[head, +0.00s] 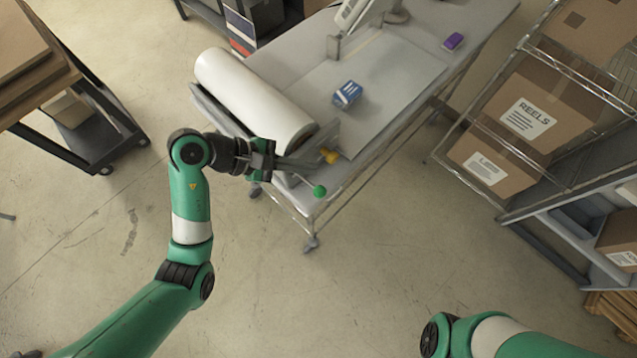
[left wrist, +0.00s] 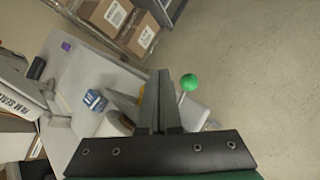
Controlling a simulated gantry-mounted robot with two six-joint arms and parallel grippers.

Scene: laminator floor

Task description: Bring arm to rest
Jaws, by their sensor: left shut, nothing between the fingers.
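My left arm, green and white, reaches in from the lower left in the head view. Its left gripper (head: 318,166) is shut and empty, above the near end of the grey laminator table, beside the end of a large white roll (head: 255,98). In the left wrist view the two dark fingers of the left gripper (left wrist: 159,76) lie together with nothing between them. A green ball knob (head: 319,191) on a thin lever is close to the fingers; the knob also shows in the left wrist view (left wrist: 189,82). My right arm shows only in part at the bottom right; its gripper is out of view.
A blue and white box (head: 347,93) and a purple item (head: 453,41) lie on the table (head: 425,62). A yellow knob (head: 329,156) is by the roll's end. A wire rack with cartons (head: 535,105) stands right, a cart (head: 95,140) left. Floor in front is clear.

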